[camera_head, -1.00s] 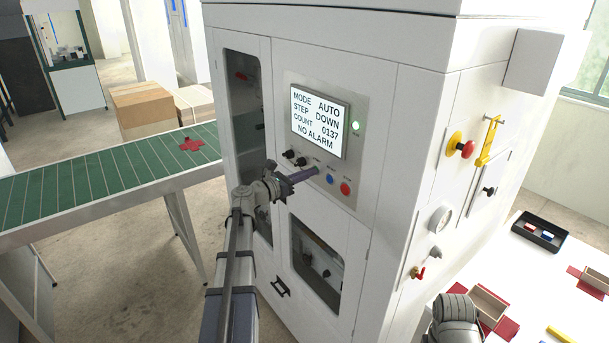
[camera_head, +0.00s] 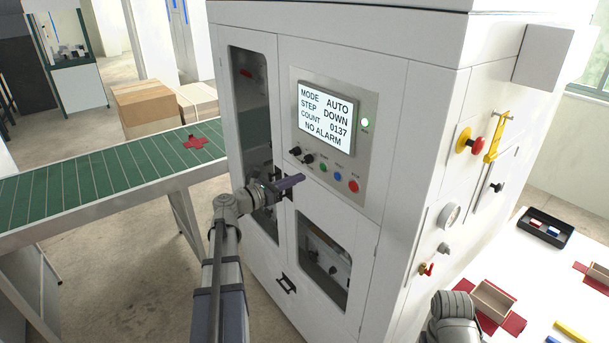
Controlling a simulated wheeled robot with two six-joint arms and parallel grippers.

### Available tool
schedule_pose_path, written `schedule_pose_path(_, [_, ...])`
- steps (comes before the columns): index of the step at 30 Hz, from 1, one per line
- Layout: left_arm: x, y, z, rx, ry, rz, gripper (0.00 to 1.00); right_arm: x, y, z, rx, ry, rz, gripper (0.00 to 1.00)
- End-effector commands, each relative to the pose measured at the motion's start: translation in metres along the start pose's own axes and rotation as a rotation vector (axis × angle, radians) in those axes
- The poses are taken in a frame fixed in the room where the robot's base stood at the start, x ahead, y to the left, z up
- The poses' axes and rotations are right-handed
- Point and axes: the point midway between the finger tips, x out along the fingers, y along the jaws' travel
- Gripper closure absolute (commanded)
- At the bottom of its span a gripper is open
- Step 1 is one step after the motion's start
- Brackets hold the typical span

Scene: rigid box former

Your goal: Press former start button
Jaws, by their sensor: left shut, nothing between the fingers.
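The former (camera_head: 400,110) is a tall white cabinet. Its front control panel (camera_head: 360,165) has a lit screen (camera_head: 326,118) reading MODE AUTO, STEP DOWN, COUNT 0137, NO ALARM. Below the screen are two black knobs (camera_head: 302,155), then a green button (camera_head: 323,168), a blue button (camera_head: 339,177) and a red button (camera_head: 353,186) in a row. Their labels are too small to read. My left gripper (camera_head: 299,179) is shut and empty, below and left of the green button, with its tips pointing right. No button is covered. My right gripper is out of view; only part of that arm shows at bottom right.
A green conveyor (camera_head: 90,182) with a red cross-shaped blank (camera_head: 196,142) runs to the cabinet's left. A red emergency button (camera_head: 477,146) and yellow lever (camera_head: 495,140) are on the right side. A white table (camera_head: 500,260) with a black tray (camera_head: 545,227) stands at right.

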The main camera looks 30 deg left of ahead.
Motion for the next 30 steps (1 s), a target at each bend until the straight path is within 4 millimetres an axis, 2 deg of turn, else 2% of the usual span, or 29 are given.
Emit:
schedule_pose_path(1, [-0.011, -0.001, 0.0, 0.0, 0.0, 0.004, 1.0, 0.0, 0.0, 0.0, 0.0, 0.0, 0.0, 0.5])
schedule_pose_path(6, [-0.038, 0.0, 0.0, 0.0, 0.001, 0.004, 1.0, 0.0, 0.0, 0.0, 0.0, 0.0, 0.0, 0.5])
schedule_pose_path(12, [-0.054, 0.0, 0.0, 0.0, 0.001, 0.002, 1.0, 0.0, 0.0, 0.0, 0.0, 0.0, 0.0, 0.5])
schedule_pose_path(30, [-0.057, 0.0, 0.0, 0.0, 0.001, 0.001, 1.0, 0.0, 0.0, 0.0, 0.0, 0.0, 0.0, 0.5])
